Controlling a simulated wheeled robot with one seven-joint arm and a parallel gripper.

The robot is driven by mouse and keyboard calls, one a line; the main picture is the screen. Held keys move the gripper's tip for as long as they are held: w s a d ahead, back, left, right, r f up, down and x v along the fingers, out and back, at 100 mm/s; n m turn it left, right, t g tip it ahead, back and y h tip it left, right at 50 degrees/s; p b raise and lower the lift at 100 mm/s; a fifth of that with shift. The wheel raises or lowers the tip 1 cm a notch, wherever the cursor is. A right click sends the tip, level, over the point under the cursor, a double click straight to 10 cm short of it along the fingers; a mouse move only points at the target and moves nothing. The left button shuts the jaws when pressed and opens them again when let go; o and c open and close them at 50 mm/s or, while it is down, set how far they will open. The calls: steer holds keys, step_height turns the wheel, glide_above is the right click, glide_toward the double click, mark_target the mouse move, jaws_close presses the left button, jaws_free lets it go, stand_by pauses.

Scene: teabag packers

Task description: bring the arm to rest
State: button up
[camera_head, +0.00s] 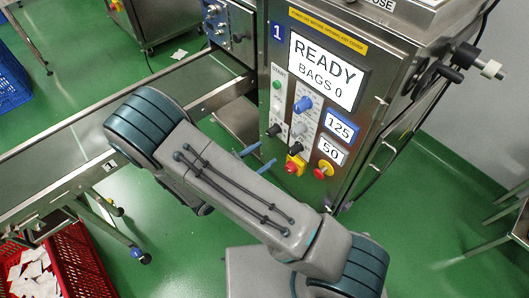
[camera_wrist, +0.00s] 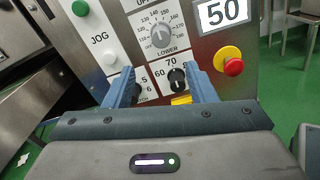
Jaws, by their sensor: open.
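My arm reaches across the middle of the head view, in front of the packing machine (camera_head: 385,80). My gripper (camera_wrist: 163,82) shows its two blue fingers apart in the wrist view, with nothing held between them. The fingers point at the control panel, near a black knob (camera_wrist: 177,76); whether they touch the panel I cannot tell. In the head view the blue fingertips (camera_head: 259,158) show partly past my arm, left of the panel. The display (camera_head: 318,75) reads READY, BAGS 0.
A conveyor (camera_head: 90,120) runs along the left. A red crate (camera_head: 88,262) with white packets stands at lower left, and a blue crate (camera_head: 10,80) at upper left. A red stop button on a yellow base (camera_wrist: 231,62) sits right of the fingers.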

stand_by(0.3)
steer(key=s+d+r+m+g+y+p, duration=0.3)
steer(key=d+r+m+g+p, duration=0.15)
steer(key=r+m+g, duration=0.35)
steer(key=s+d+r+m+g+y+p, duration=0.2)
steer(key=s+d+r+m+g+p, duration=0.3)
steer(key=r, duration=0.6)
steer(key=s+d+r+m+t+y+p, duration=0.1)
steer(key=s+r+m+t+y+p, duration=0.1)
steer(key=r, duration=0.7)
steer(key=s+d+r+m+t+y+p, duration=0.1)
steer(key=r+m+y+p, duration=0.4)
steer(key=r, duration=0.5)
steer(key=s+m+t+y, duration=0.1)
steer(key=m+t+y, duration=0.1)
steer(key=shift+s+y, duration=0.25)
steer(key=shift+y, duration=0.05)
